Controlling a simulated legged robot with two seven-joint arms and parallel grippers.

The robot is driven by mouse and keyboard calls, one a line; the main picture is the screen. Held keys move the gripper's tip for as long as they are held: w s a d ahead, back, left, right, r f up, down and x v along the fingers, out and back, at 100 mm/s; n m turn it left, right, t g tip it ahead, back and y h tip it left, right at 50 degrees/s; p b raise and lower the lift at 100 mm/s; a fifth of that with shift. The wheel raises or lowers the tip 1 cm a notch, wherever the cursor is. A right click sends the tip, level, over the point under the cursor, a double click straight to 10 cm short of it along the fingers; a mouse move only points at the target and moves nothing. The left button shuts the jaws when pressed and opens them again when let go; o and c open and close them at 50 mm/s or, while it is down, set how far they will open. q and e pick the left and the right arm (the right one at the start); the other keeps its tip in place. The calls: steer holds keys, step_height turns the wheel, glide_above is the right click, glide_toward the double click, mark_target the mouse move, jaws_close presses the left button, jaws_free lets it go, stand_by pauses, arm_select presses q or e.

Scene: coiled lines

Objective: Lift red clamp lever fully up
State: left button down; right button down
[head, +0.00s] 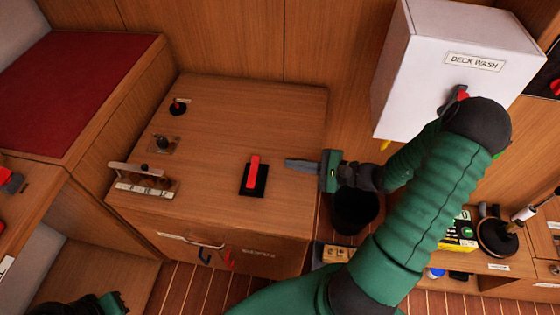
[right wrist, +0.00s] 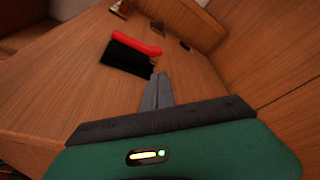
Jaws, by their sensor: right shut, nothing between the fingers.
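The red clamp lever (head: 253,172) sits on a black base plate (head: 254,191) on the wooden counter top. In the right wrist view the red lever (right wrist: 137,44) lies over its black base (right wrist: 125,58), slightly raised at an angle I cannot judge. My right gripper (head: 288,165) is shut and empty, with its fingers pointing left just to the right of the lever. In the right wrist view the closed fingertips (right wrist: 157,82) are close to the black base, with a small gap showing. Fingers of my left gripper do not show.
A white "DECK WASH" box (head: 420,60) is on the right. Counter top (head: 260,110) behind the lever is clear.

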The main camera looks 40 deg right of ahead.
mark_target(268, 165)
steer(key=b+x, duration=0.1)
steer(key=x, duration=0.7)
steer(key=shift+s+b, duration=0.1)
steer(key=shift+b, duration=0.25)
steer(key=shift+w+a, duration=0.2)
steer(key=shift+w, duration=0.2)
steer(key=shift+d, duration=0.1)
